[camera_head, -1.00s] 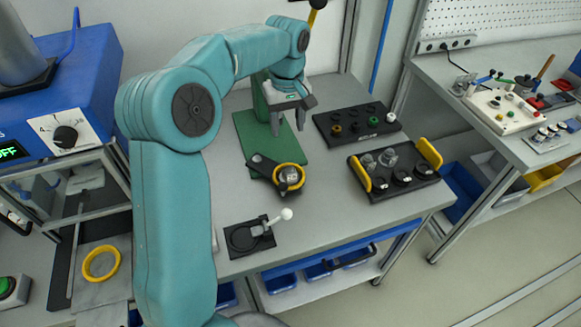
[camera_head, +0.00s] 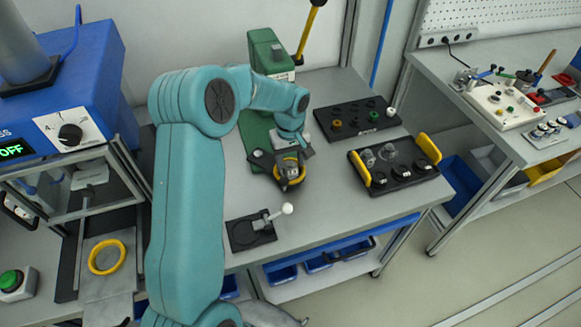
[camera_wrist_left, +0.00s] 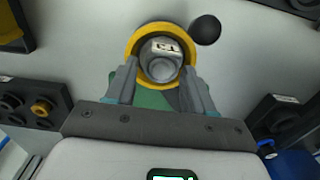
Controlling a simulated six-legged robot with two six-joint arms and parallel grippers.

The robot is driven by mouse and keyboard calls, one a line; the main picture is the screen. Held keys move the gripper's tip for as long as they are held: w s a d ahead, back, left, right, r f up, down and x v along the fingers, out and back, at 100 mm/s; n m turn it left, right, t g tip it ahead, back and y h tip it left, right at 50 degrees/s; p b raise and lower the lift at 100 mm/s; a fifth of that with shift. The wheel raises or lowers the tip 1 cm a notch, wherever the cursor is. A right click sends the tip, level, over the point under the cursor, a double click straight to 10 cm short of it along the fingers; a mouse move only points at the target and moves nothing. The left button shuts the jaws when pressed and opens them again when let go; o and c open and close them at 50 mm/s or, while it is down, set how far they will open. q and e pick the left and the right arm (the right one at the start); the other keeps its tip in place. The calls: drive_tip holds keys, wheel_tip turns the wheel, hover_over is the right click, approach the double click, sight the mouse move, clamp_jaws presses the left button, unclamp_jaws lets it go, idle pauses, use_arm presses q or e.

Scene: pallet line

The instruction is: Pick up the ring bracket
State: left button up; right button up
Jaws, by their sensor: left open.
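A yellow ring (camera_head: 292,183) sits around a grey metal part on the table; I take this assembly for the ring bracket. In the left wrist view the yellow ring (camera_wrist_left: 133,42) circles a metal cylinder (camera_wrist_left: 160,66) with a white label, and a black ball (camera_wrist_left: 206,30) is beside it. My left gripper (camera_head: 289,170) is over it, pointing down. It is open, with its fingers (camera_wrist_left: 160,78) on either side of the cylinder. I cannot tell whether they touch it. The gripper partly hides the ring in the head view. My right gripper is not in view.
A green press stand (camera_head: 265,52) is behind the gripper. Black trays (camera_head: 352,112) and (camera_head: 378,186) with parts stand to the right. A toggle clamp (camera_head: 250,230) with a white knob is in front. Another yellow ring (camera_head: 92,262) lies in the left fixture.

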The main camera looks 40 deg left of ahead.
use_arm(q)
drive_tip(key=shift+f, duration=0.55)
drive_tip(key=shift+s+a+f, duration=0.1)
drive_tip(key=shift+s+f, duration=0.05)
drive_tip(key=c, duration=0.9)
clamp_jaws()
wheel_tip(320, 180, up, 20)
drive_tip(key=b, duration=0.1)
